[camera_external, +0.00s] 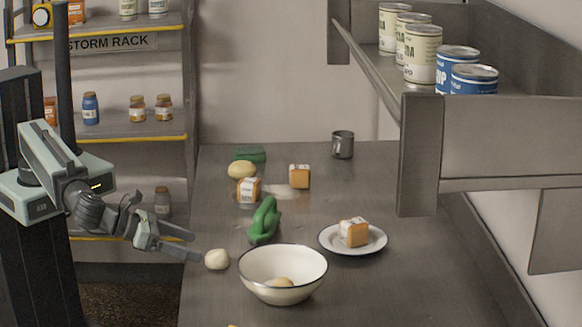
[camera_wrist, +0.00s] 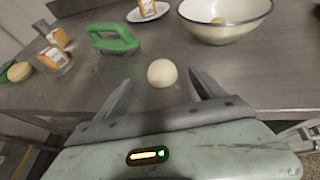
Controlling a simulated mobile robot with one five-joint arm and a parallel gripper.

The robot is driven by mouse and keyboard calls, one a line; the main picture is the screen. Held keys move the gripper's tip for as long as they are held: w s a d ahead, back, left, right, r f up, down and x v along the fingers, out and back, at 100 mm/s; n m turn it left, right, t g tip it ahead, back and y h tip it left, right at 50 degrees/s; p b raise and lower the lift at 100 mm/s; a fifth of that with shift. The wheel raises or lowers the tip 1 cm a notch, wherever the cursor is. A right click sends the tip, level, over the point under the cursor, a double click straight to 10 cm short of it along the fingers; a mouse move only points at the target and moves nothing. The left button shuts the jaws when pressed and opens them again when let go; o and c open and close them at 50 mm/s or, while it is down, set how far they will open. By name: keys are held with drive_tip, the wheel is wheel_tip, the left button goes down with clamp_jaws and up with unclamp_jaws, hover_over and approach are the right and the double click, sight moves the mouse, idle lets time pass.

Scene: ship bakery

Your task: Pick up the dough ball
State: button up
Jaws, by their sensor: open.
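The dough ball (camera_external: 217,259) is a small pale round lump on the grey counter, near its left edge. It also shows in the wrist view (camera_wrist: 162,73), just beyond my fingertips and roughly centred between them. My gripper (camera_external: 197,246) is open and empty. Its two fingers also show in the wrist view (camera_wrist: 160,88), spread to either side of the ball's near side. In the external view the fingertips are just left of the ball and the far one is very close to it; I cannot tell whether it touches.
A cream bowl (camera_external: 283,277) with a small tan item inside stands right of the ball. A green-handled brush (camera_external: 264,219) lies behind it. A plate (camera_external: 327,241) holds an orange-and-white box. More boxes, a yellowish roll (camera_external: 242,170) and a mug (camera_external: 342,145) stand farther back. A shelf overhangs the right.

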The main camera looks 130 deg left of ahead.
sight(211, 254)
drive_tip(key=shift+w+a+f, duration=0.35)
drive_tip(key=shift+a, duration=0.1)
drive_tip(key=b+x, duration=0.1)
drive_tip(key=x, duration=0.1)
drive_tip(key=b+x, duration=0.2)
drive_tip(key=shift+w+a+f, duration=0.15)
drive_tip(key=shift+f, duration=0.4)
drive_tip(key=shift+w+a, duration=0.1)
drive_tip(key=shift+a, duration=0.1)
drive_tip(key=shift+r, duration=0.1)
drive_tip(key=shift+c, duration=0.3)
drive_tip(key=c, duration=1.5)
drive_tip(key=shift+o, duration=0.2)
drive_tip(key=shift+r, duration=0.15)
wheel_tip(211, 254, up, 10)
drive_tip(key=p, duration=1)
